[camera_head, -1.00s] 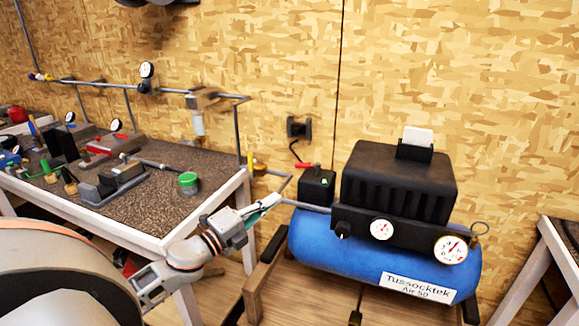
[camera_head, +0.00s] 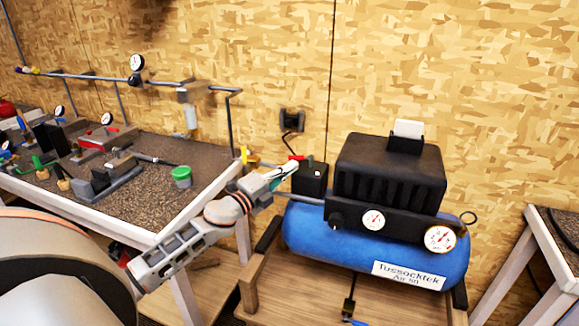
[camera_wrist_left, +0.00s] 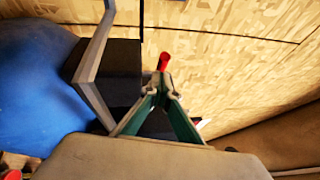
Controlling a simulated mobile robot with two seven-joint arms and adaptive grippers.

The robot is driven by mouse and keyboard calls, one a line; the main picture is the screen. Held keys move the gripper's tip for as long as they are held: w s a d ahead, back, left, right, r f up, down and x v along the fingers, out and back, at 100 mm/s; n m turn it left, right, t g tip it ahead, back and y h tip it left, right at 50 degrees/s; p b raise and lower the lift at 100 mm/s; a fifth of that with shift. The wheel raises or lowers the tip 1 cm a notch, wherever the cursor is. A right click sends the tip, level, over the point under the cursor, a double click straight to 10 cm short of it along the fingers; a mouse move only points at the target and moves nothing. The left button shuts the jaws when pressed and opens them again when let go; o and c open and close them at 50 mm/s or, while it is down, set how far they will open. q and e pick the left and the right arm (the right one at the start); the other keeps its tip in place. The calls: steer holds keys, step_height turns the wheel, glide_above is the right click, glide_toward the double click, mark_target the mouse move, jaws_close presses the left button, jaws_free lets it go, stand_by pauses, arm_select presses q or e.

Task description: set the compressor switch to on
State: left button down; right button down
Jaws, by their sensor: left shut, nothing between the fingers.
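The compressor (camera_head: 375,245) has a blue tank and a black ribbed housing. A black switch box (camera_head: 309,180) stands at its left end, with a small red lever (camera_head: 297,157) at its top left. My left gripper (camera_head: 293,165) is shut and empty, with its green fingers close to the box's left side, just below the lever. In the left wrist view the closed fingertips (camera_wrist_left: 165,88) point at the red lever (camera_wrist_left: 163,62), just beyond them. I cannot tell whether they touch it. The fingers hide part of the box. My right gripper is not in view.
A workbench (camera_head: 135,220) with fittings and a green-lidded cup (camera_head: 182,177) stands at the left. A pipe runs along the wall, and a wall outlet (camera_head: 291,120) is behind the switch box. A second table (camera_head: 530,215) stands at the right.

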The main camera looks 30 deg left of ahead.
arm_select(q)
steer(key=shift+w+a+r, duration=0.1)
steer(key=shift+w+a, duration=0.1)
steer(key=shift+w, duration=0.15)
steer(key=w+a+h+b, duration=0.1)
steer(key=a+m+h+b, duration=0.1)
steer(key=b, duration=0.1)
steer(key=shift+w+a+m+g+h+b, duration=0.3)
steer(key=shift+w+g, duration=0.1)
stand_by(0.4)
